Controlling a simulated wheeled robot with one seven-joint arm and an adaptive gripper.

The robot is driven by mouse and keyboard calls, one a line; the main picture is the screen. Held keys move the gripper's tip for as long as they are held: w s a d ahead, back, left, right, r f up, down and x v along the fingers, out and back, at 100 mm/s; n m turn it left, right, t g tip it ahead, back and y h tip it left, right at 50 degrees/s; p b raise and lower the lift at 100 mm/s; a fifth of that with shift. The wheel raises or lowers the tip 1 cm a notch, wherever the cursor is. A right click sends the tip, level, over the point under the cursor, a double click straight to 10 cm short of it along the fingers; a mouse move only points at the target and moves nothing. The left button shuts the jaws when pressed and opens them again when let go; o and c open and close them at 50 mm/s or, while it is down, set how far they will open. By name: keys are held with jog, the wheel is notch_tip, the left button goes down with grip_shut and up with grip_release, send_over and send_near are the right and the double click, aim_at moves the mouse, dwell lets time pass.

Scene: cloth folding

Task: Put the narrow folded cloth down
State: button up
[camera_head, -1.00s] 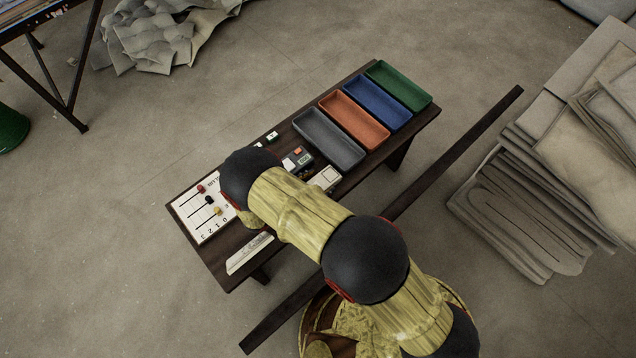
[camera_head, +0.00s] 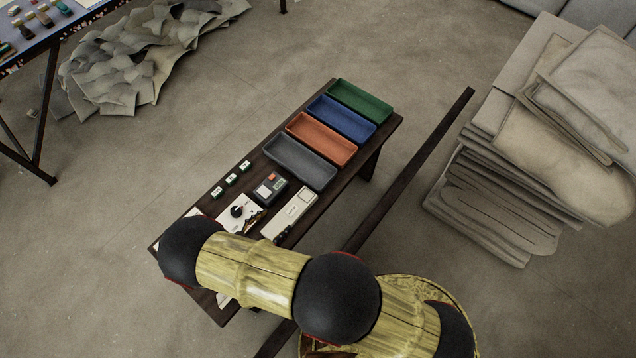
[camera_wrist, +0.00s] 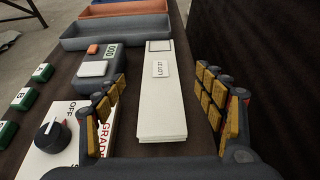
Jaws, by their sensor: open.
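The narrow folded cloth (camera_wrist: 160,95) is a flat, pale strip with a small printed label and layered edges at its near end. It lies lengthwise on the dark bench (camera_wrist: 170,160) in the wrist view. In the head view the pale strip (camera_head: 291,214) lies on the bench beside a grey box. My gripper (camera_wrist: 162,108) is open, its padded fingers apart on either side of the cloth's near part. A gap shows between the right finger and the cloth.
A grey box with buttons (camera_wrist: 98,68) and a dial panel (camera_wrist: 58,136) sit close on the left. Small green blocks (camera_wrist: 22,98) lie farther left. Grey (camera_head: 300,162), orange (camera_head: 322,139), blue and green trays fill the bench's far end. The bench edge is close on the right.

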jog(key=w+d+r+m+g+y, duration=0.1)
jog(key=w+d+r+m+g, duration=0.15)
jog(key=d+r+m, duration=0.55)
jog(key=w+d+r+m+g, duration=0.2)
jog(key=d+r+g, duration=0.15)
jog(key=r, duration=0.85)
jog(key=w+d+r+m+g+y, duration=0.1)
jog(key=w+d+r+m+g, duration=0.15)
jog(key=d+r+m, duration=0.6)
jog(key=s+d+r+m+t+y, duration=0.1)
jog(key=s+d+r+m+y, duration=0.2)
jog(key=s+d+r, duration=0.4)
jog(key=s+d+r+m+t+y, duration=0.2)
jog(key=s+d+r+m, duration=0.4)
jog(key=r, duration=0.7)
jog(key=shift+s+d+r+y, duration=0.3)
jog(key=shift+s+d+y, duration=0.4)
jog(key=shift+s, duration=0.45)
jog(key=shift+o, duration=0.4)
jog(key=shift+s+r+m+t, duration=0.15)
jog(key=shift+s+m+t, duration=0.2)
jog(key=shift+c, duration=0.2)
jog(key=shift+c, duration=0.5)
